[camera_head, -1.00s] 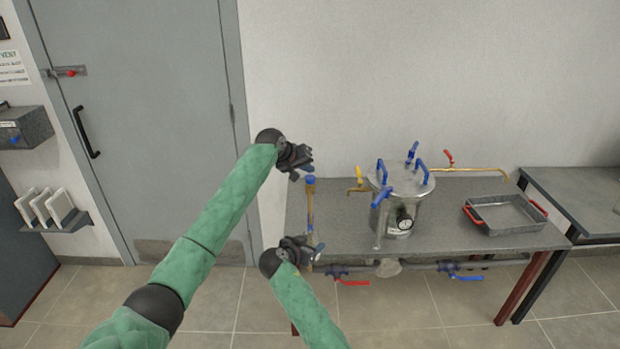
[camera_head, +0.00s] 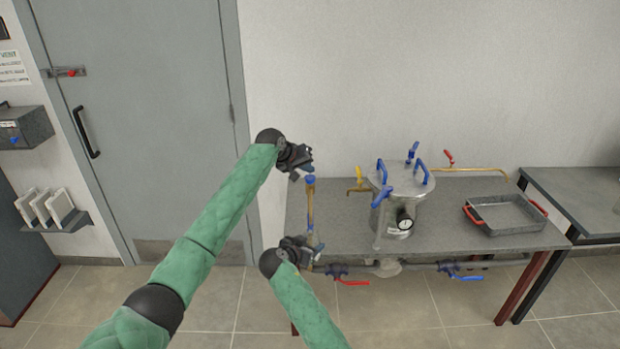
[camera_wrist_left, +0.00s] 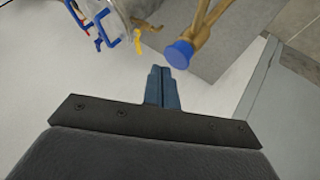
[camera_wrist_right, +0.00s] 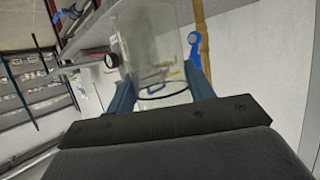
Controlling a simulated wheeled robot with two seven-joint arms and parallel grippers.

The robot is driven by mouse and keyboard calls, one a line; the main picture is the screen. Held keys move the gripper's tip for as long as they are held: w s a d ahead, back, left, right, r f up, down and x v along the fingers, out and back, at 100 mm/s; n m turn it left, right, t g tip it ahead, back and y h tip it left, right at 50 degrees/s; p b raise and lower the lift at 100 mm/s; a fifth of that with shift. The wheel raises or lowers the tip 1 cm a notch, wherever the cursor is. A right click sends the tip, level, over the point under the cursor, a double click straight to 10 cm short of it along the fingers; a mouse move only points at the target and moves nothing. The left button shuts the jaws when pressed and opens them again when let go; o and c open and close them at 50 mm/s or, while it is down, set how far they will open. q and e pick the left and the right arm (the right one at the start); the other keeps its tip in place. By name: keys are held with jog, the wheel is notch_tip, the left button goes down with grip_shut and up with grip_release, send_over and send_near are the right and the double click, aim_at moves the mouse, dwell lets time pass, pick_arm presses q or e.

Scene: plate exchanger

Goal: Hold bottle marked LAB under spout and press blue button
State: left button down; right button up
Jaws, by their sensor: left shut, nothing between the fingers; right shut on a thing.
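A brass pipe (camera_head: 310,205) stands at the table's left end, topped by a round blue button (camera_head: 310,180). The button also shows in the left wrist view (camera_wrist_left: 180,53). My left gripper (camera_head: 306,168) is shut and empty, just above the button. In the left wrist view its fingertips (camera_wrist_left: 162,72) look close beside the button, and I cannot tell whether they touch. My right gripper (camera_head: 314,246) is low by the pipe. In the right wrist view it (camera_wrist_right: 158,85) is shut on a clear bottle (camera_wrist_right: 150,40), close beside the brass pipe (camera_wrist_right: 203,40). No LAB mark is legible, and the spout opening is hidden.
A steel vessel (camera_head: 398,207) with blue handles and a gauge stands on the grey table (camera_head: 450,215). A tray with red handles (camera_head: 505,213) is at the right. Valves with red (camera_head: 352,283) and blue levers run along the front edge.

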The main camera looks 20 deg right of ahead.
pick_arm(q)
jog(key=shift+f, duration=0.15)
jog(key=shift+f, duration=0.25)
jog(key=shift+f, duration=0.5)
dwell(7.1)
